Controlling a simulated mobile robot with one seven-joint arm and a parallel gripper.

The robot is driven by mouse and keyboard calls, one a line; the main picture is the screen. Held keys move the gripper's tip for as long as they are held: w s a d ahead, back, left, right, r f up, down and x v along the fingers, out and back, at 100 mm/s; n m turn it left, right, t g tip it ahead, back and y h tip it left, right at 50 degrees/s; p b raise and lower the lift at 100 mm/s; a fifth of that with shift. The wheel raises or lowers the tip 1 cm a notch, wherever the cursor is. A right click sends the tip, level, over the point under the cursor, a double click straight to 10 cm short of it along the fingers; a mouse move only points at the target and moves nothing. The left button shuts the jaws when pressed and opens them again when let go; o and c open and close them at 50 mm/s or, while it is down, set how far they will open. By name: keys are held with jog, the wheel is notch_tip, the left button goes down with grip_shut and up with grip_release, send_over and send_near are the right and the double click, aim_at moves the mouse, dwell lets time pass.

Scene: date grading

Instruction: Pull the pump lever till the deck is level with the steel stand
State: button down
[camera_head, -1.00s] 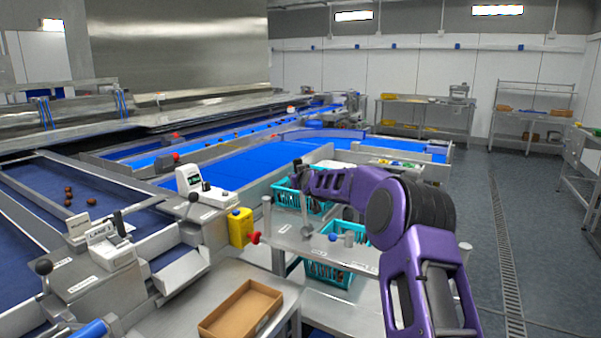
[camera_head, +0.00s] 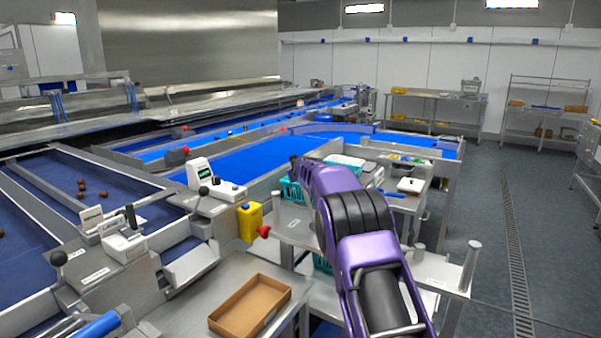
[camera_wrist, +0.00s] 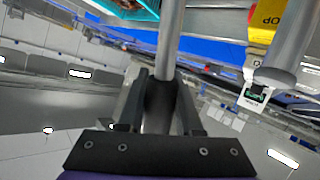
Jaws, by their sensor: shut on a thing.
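In the wrist view my gripper (camera_wrist: 160,102) is shut on a grey round bar, the pump lever (camera_wrist: 172,42), which runs up out of the picture. In the head view my purple arm reaches away from me, and its dark end (camera_head: 294,162) shows at the left of the arm. The lever is hidden behind the arm there. A steel surface with corner posts (camera_head: 440,268) lies beside and below the arm, partly covered by it. Which surface is the deck and which the steel stand, and whether they are level, I cannot tell.
A yellow box with a red knob (camera_head: 249,222) is left of the arm. A cardboard tray (camera_head: 250,306) lies on a steel table in front. Blue belts run at left; open floor (camera_head: 480,240) is at right.

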jog(key=shift+w+a+f+n+g, duration=0.2)
jog(key=shift+w+a+f, duration=0.1)
jog(key=shift+a, duration=0.25)
jog(key=shift+w+a+f+n+g, duration=0.2)
jog(key=shift+a+f, duration=0.1)
jog(key=shift+a, duration=0.25)
jog(key=shift+f, duration=0.1)
jog(key=b, duration=0.3)
jog(key=s+d+r+b, duration=0.1)
jog(key=b, duration=0.2)
jog(key=d+m+t+b, duration=0.1)
jog(key=b, duration=0.2)
jog(key=shift+s+d+r+y+b, duration=0.25)
jog(key=shift+s+r+y+b, duration=0.05)
jog(key=shift+s+y+b, duration=0.1)
